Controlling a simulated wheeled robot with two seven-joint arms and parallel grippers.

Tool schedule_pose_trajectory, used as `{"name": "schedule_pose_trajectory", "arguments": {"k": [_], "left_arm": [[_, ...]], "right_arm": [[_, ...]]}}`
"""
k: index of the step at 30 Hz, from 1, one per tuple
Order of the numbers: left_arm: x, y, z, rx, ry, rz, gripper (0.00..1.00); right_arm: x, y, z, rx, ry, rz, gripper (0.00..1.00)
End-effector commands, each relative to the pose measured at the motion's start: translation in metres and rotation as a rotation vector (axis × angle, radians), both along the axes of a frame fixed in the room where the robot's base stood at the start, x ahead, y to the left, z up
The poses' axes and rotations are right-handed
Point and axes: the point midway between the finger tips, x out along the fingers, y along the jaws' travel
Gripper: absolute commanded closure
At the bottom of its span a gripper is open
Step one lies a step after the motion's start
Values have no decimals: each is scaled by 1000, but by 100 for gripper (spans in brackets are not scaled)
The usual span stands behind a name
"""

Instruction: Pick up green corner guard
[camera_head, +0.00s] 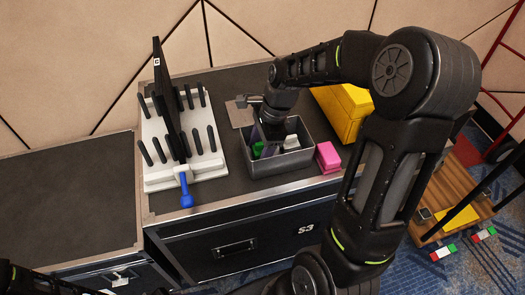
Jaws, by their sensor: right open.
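A small green piece (259,147), which looks like the green corner guard, lies in the grey open bin (282,166) on top of the black case. My right gripper (268,138) reaches down into the bin, with its fingers close to the green piece. The gripper is open; whether it touches the piece cannot be told. The arm and gripper hide part of the bin's inside. At the bottom left a dark part of my left arm shows, but its gripper is out of view.
A white rack (160,180) with black pegs and an upright dark panel (170,100) stands left of the bin. A blue-handled tool (186,192) lies at its front. A pink block (328,157) and yellow box (338,108) stand right. The left case top (70,200) is clear.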

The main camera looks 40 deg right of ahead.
Motion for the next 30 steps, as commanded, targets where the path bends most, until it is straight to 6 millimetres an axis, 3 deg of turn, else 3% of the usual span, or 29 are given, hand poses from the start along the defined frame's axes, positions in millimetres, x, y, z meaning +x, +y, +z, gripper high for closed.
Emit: {"name": "schedule_pose_trajectory", "arguments": {"k": [16, 30], "left_arm": [[0, 0, 0, 0, 0, 0, 56], [0, 0, 0, 0, 0, 0, 56]], "right_arm": [[0, 0, 1, 0, -1, 0, 38], [0, 0, 1, 0, -1, 0, 76]]}}
